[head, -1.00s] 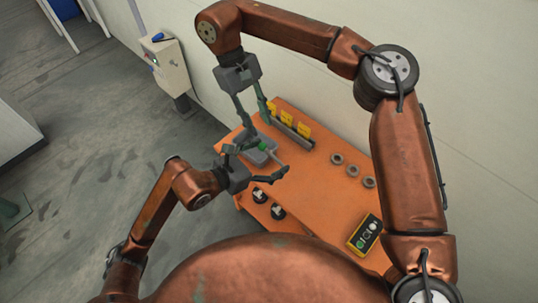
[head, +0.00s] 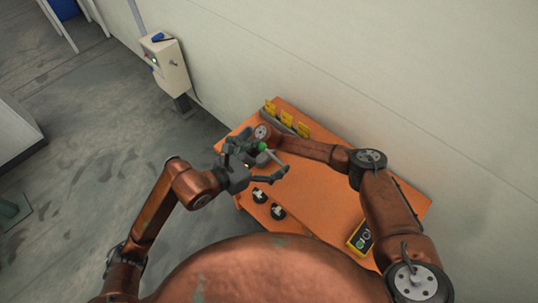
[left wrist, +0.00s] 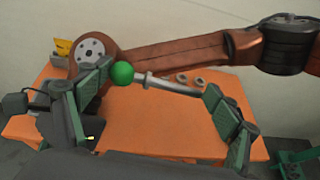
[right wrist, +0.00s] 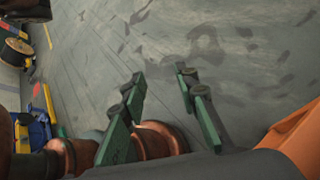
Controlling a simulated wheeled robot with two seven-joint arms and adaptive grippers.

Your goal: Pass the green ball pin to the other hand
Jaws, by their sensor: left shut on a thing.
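The green ball pin (left wrist: 122,73) has a round green head and a grey metal shank. In the left wrist view it lies lengthwise between the fingers of my left gripper (left wrist: 155,88), head by the left finger and shank end by the right. In the head view the green head (head: 262,147) shows at my left gripper (head: 268,160), above the orange table. My right gripper (right wrist: 160,88) is open, with bare floor between its fingers and no pin there. In the head view its wrist is close beside the left gripper, and its fingers are hard to tell apart from the left ones.
The orange table (head: 325,205) carries yellow pieces (head: 287,118) in a grey rack at the back, two black-and-white round parts (head: 277,211) in front, and a yellow button box (head: 360,238). Grey rings (left wrist: 190,80) lie behind the pin. A wall stands behind the table.

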